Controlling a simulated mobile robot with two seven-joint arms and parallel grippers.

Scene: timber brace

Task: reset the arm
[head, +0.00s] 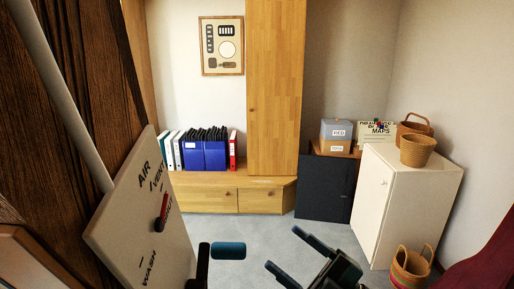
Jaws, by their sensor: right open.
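A white panel (125,220) stands tilted at the left, close to me, lettered AIR, VENT and WASH, with another red marking partly covered. A small dark and red lever (161,212) sits on its face, pointing up toward the VENT side. My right gripper (284,248) is at the bottom centre, its two fingers apart with nothing between them, clear of the panel. Part of my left gripper (228,250) shows at the panel's lower right edge as one teal-tipped finger; the rest is hidden or out of frame, so its opening cannot be told.
A dark wooden post (85,90) and a pale rod (65,90) rise at the left. A low wooden cabinet (265,200) with binders stands at the back. A white cabinet (400,205) with baskets is at the right. Grey floor (260,228) lies clear between.

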